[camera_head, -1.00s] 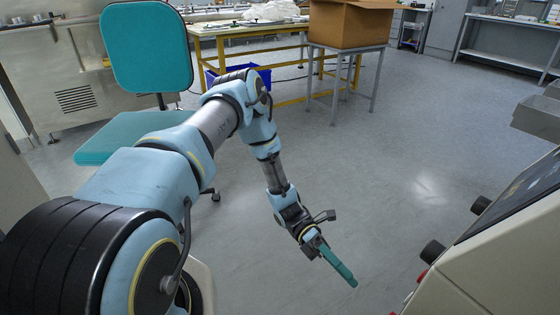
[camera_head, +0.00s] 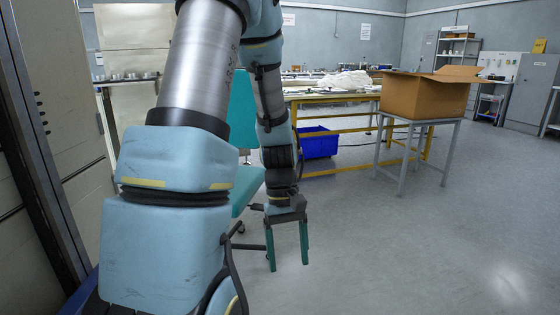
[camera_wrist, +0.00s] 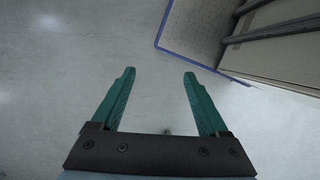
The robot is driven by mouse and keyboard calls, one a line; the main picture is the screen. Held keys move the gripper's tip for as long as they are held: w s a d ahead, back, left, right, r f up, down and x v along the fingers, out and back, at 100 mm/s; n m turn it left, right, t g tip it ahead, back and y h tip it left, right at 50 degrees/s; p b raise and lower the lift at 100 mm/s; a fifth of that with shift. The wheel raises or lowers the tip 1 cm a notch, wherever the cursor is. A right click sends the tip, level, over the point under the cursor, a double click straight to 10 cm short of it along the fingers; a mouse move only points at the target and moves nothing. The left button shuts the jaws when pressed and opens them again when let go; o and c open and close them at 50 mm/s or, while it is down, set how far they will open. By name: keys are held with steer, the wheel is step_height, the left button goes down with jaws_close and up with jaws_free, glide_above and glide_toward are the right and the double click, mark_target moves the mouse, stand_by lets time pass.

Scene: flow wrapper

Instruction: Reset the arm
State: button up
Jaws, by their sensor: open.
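My gripper (camera_head: 288,246) hangs at the end of my arm in the head view, its two green fingers pointing down above the grey floor. The fingers are apart with nothing between them.
A cardboard box (camera_head: 420,97) stands on a grey stand (camera_head: 408,160) at the right. A yellow-framed table (camera_head: 335,97) and a blue bin (camera_head: 318,142) are behind. A cabinet (camera_head: 60,120) is at the left. The floor (camera_head: 420,260) at front right is clear.

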steer(key=a+r+m+t, duration=0.4)
steer(key=a+r+t, duration=0.1)
steer(key=a+r, duration=0.35)
step_height(320, 180, up, 17)
steer(key=w+p, duration=0.1)
steer(key=p, duration=1.7)
steer(key=shift+y, duration=0.4)
steer(key=shift+r, duration=0.3)
steer(key=o, duration=0.4)
steer(key=shift+c, duration=0.5)
